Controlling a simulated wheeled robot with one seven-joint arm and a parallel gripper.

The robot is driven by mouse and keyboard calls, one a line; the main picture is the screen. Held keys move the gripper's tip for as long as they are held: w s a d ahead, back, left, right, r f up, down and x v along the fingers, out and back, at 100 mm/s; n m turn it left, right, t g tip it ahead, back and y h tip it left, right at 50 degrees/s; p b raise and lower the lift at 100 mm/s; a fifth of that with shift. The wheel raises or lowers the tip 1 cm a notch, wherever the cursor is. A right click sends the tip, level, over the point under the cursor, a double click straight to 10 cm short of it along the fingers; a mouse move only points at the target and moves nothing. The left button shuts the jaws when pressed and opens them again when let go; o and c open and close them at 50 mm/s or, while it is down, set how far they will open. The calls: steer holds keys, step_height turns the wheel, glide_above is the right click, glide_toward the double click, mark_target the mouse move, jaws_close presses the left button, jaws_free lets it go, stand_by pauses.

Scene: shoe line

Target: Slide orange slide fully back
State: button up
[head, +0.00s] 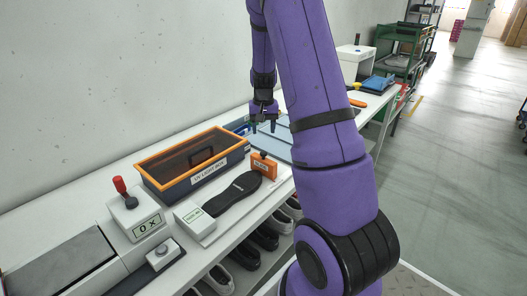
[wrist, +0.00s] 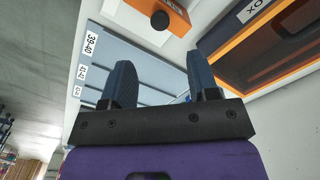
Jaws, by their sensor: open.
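The orange slide (head: 264,165) is a small orange block with a dark knob and a label. It stands on the bench between the dark shoe sole and the blue-grey board. The wrist view shows the orange slide (wrist: 177,12) at the top with its round black knob, cut off by the frame edge. My gripper (head: 264,128) is above the blue-grey board, behind the slide in the head view and apart from it. In the wrist view my gripper (wrist: 160,75) has its two fingers spread with nothing between them. The slide's travel position cannot be told.
The orange-rimmed UV light box (head: 192,165) stands left of the slide. The dark sole (head: 233,194) lies in front of it. The blue-grey board (wrist: 110,60) with size labels lies under my gripper. A counter box with a red-knobbed lever (head: 124,196) stands front left.

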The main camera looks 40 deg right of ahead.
mark_target(264, 153)
step_height(264, 153, down, 10)
steer(key=shift+r, duration=0.15)
stand_by(0.4)
